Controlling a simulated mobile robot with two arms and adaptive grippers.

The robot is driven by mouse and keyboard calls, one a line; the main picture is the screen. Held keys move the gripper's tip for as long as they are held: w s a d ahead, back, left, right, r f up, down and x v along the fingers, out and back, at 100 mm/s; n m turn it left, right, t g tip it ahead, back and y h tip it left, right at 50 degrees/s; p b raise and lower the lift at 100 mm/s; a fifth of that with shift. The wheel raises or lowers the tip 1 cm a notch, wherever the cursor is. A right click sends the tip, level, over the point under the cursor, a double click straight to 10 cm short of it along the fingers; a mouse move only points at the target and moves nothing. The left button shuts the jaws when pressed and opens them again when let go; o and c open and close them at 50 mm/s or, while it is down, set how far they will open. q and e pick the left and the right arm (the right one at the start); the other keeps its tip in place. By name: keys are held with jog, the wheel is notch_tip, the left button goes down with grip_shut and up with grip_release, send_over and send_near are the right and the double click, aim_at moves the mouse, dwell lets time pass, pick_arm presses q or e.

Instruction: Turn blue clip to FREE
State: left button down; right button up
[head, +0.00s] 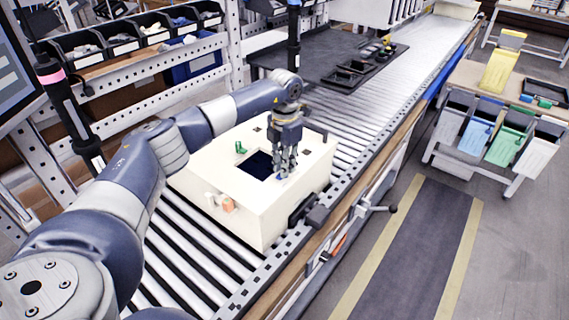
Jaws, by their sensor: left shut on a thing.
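A cream box (236,228) with a dark square opening in its top stands on the roller conveyor. My left gripper (284,172) points down over the right part of the box top, beside the opening, and is shut on the small blue clip (282,177). The fingers hide most of the clip, and which way it is turned cannot be made out. A green clip (240,148) stands on the box top at the left of the opening. My right gripper is not in view.
An orange knob (228,205) sticks out of the box's front side. A dark tray (358,72) with parts lies farther up the conveyor. Black bins (120,40) stand on a rack at left. A lever handle (378,208) juts out at the conveyor's right side.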

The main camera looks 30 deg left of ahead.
pick_arm(q)
jog(key=shift+w+r, duration=0.1)
jog(key=c, duration=1.5)
grip_release()
notch_tip(320, 180, up, 12)
jog(key=shift+f, duration=0.1)
